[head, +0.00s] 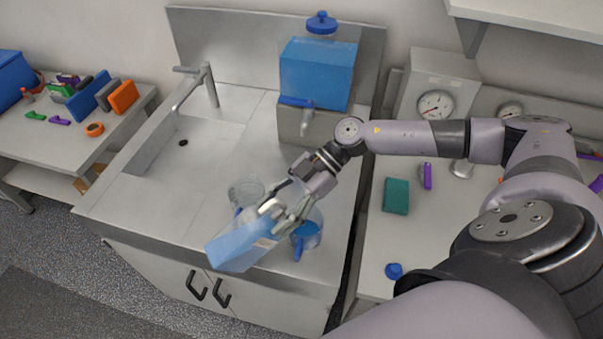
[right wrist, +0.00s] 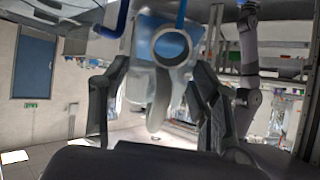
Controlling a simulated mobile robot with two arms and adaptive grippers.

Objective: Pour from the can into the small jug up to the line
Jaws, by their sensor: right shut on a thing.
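My right gripper (head: 285,210) is shut on the translucent can (head: 235,250), which holds blue liquid. The can is off level, its body reaching to the lower left over the counter's front edge. A clear jug (head: 312,232) with a blue handle and blue liquid stands just right of the can, partly behind the gripper. A second clear jug (head: 243,188) stands behind the can. Their fill lines are too small to read. My left gripper is not seen.
A blue-filled dispenser (head: 318,75) with a tap stands at the back of the steel counter (head: 150,200). The sink (head: 195,145) and faucet (head: 210,85) are at left. The right bench holds a teal box (head: 396,195) and a blue cap (head: 394,271).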

